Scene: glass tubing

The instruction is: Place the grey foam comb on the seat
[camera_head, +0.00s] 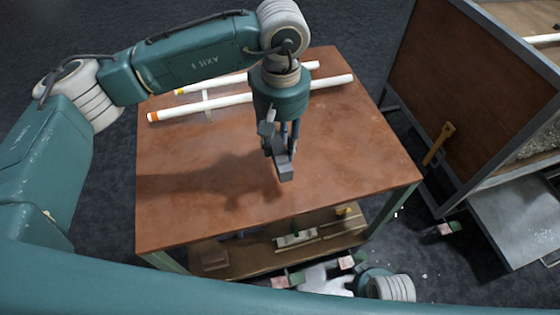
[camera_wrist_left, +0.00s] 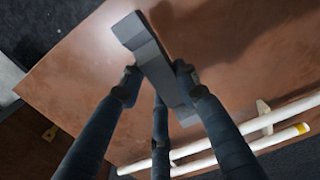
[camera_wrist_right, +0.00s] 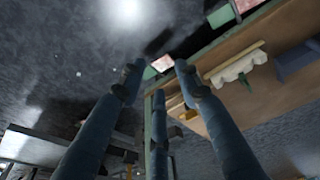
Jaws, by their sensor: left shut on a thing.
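The grey foam comb (camera_head: 286,173) is held by my left gripper (camera_head: 279,150) above the bare middle of the brown table (camera_head: 185,200). In the left wrist view the comb (camera_wrist_left: 150,52) is a long grey bar, tilted, between the fingers of my left gripper (camera_wrist_left: 157,78). A gap shows between the comb and its shadow on the table. In the right wrist view my right gripper (camera_wrist_right: 158,74) has its fingers apart with nothing clearly between them. I cannot pick out the seat for certain.
Two white tubes, one with an orange end (camera_head: 250,98) and one with a yellow end (camera_head: 225,83), lie along the table's back on a small clear support (camera_head: 208,105). A lower shelf (camera_head: 265,262) holds several small items. A framed bin (camera_head: 455,85) stands at right.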

